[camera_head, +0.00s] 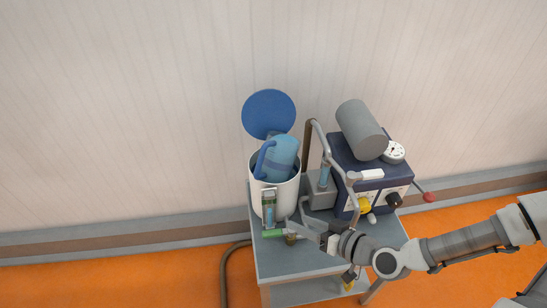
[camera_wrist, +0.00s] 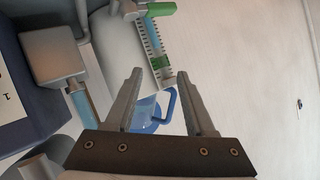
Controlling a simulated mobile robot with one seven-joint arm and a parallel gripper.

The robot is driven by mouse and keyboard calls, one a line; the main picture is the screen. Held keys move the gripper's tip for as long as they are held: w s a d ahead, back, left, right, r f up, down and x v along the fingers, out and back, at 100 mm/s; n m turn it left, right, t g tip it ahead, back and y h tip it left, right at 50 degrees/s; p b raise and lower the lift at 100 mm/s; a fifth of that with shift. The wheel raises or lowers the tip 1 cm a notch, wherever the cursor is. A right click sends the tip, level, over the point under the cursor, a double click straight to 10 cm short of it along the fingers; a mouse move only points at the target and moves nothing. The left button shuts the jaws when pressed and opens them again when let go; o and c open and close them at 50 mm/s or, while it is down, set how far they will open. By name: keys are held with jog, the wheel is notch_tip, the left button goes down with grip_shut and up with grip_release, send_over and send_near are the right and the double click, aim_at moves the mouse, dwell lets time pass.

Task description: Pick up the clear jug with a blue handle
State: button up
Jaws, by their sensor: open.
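The clear, blue-tinted jug (camera_head: 283,153) with a blue handle (camera_head: 263,160) sits tilted inside a white cylindrical container (camera_head: 285,200), its upper part above the rim. In the wrist view the jug (camera_wrist: 147,112) shows beyond and between my fingers, with its blue handle toward the right finger. My gripper (camera_head: 295,215) is open and empty, low in front of the container near its gauge. In the wrist view my gripper (camera_wrist: 160,76) has its fingers spread. The jug's lower part is hidden by the container wall.
A round blue lid (camera_head: 269,114) stands raised behind the container. A sight gauge (camera_head: 268,207) and green-handled tap (camera_head: 273,233) are on its front. A bent pipe (camera_head: 323,140) and a dark blue machine (camera_head: 355,170) with a grey cylinder (camera_head: 362,130) stand to the right on the cart (camera_head: 275,262).

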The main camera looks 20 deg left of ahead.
notch_tip(320, 180, up, 10)
jog(key=w+a+m+t+y+p, duration=0.2)
jog(key=a+t+y, duration=0.1)
jog(key=t, duration=0.1)
jog(key=b, duration=0.9)
send_near(262, 156)
jog(key=a, duration=0.2)
jog(key=x, duration=0.2)
jog(key=b+x, duration=0.1)
jog(key=x, duration=0.1)
jog(key=w+b+x, duration=0.1)
jog(key=x, duration=0.1)
jog(key=shift+w, duration=0.2)
jog(key=b+x, duration=0.1)
jog(key=x, duration=0.1)
jog(key=b+x, duration=0.1)
jog(key=x, duration=0.1)
jog(key=shift+w+f, duration=0.15)
jog(key=shift+f, duration=0.1)
jog(key=shift+w+a, duration=0.3)
jog(key=shift+a, duration=0.2)
jog(key=shift+r, duration=0.1)
grip_shut()
jog(key=shift+r, duration=0.1)
